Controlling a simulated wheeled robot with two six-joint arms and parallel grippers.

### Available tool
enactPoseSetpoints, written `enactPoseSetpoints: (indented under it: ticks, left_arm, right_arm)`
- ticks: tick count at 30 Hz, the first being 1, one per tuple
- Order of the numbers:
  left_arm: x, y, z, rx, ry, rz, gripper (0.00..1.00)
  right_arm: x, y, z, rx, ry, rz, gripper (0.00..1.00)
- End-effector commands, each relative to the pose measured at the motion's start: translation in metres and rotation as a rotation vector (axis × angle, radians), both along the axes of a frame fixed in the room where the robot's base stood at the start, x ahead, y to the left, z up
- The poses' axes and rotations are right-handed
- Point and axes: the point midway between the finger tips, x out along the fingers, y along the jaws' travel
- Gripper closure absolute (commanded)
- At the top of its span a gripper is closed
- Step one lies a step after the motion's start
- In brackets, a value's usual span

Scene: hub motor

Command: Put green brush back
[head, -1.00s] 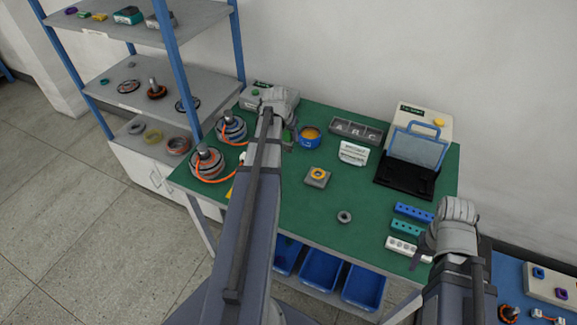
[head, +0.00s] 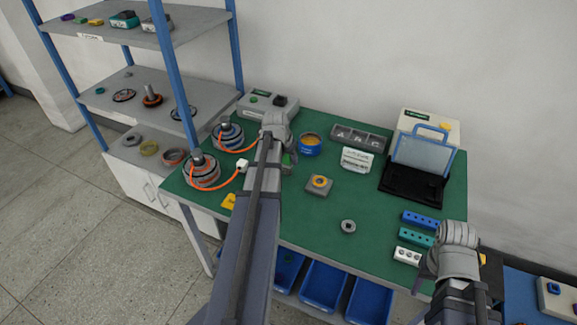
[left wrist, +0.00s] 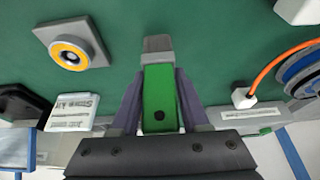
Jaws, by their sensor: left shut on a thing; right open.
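The green brush (left wrist: 158,95) is between the fingers of my left gripper (left wrist: 160,110) in the left wrist view. Its grey end (left wrist: 158,45) points away from the palm, over the green table. In the head view only a small green part of the brush (head: 288,160) shows beside the left gripper (head: 284,150); the arm hides the rest. I cannot tell whether the brush touches the table. My right gripper (head: 428,272) is open over the table's right front edge, near the white socket block, its fingers partly hidden.
Two wired motors (head: 203,170) stand at the table's left. A blue tin (head: 310,145), a grey lettered tray (head: 357,138), a white label stand (head: 356,160) and an open black case (head: 415,183) stand toward the back. A yellow-ringed block (head: 319,185) sits mid-table. The front middle is mostly clear.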

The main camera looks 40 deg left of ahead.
Motion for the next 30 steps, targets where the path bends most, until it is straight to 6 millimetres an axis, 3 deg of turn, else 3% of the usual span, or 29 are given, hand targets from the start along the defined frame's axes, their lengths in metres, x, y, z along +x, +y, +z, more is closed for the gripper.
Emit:
enactPoseSetpoints:
  ticks: [1,3,16,17,24,30]
  left_arm:
    - [0.0,0.0,-0.0134,0.0,0.0,0.0,0.99]
    - [0.0,0.0001,-0.0182,0.0,0.0,0.0,0.99]
    - [0.0,0.0001,-0.021,0.0,0.0,0.0,0.99]
    - [0.0,0.0001,-0.0192,0.0,0.0,0.0,0.51]
    - [0.0,0.0001,-0.0189,0.0,0.0,0.0,0.25]
    - [0.0,0.0001,-0.0189,0.0,0.0,0.0,0.25]
  right_arm:
    - [0.0,0.0,-0.0135,0.0,0.0,0.0,0.5]
    - [0.0,0.0,-0.0182,0.0,0.0,0.0,0.5]
    - [0.0,0.0,-0.021,0.0,0.0,0.0,0.5]
    - [0.0,0.0,-0.0192,0.0,0.0,0.0,0.5]
    - [0.0,0.0,-0.0189,0.0,0.0,0.0,0.5]
    - [0.0,0.0,-0.0188,0.0,0.0,0.0,0.5]
